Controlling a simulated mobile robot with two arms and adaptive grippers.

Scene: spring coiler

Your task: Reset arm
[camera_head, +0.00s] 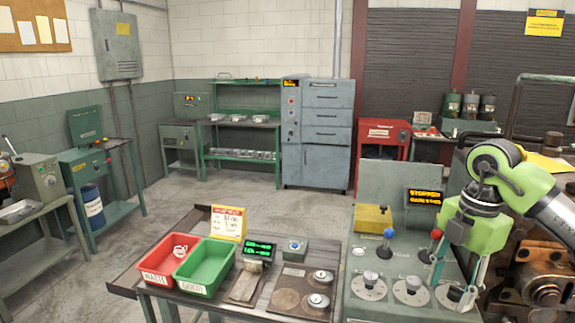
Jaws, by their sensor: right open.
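My right arm comes in from the right edge, green and white. My right gripper (457,284) points down over the right part of a grey-green control console (372,207). Its fingers are apart and I see nothing held between them. A red-knobbed lever (436,234) stands beside the left finger; I cannot tell whether they touch. A blue-knobbed lever (388,233) stands further left. Several round dials (368,285) line the console's front, and the rightmost is partly hidden by the gripper. An orange-lettered display (423,197) appears to read "STOPPED". My left gripper is out of view.
A bench left of the console holds a red bin (170,260), a green bin (205,267), a green-lit readout (259,251) and a board with metal discs (291,291). A brown machine (540,270) stands at right. Open floor lies behind the bench.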

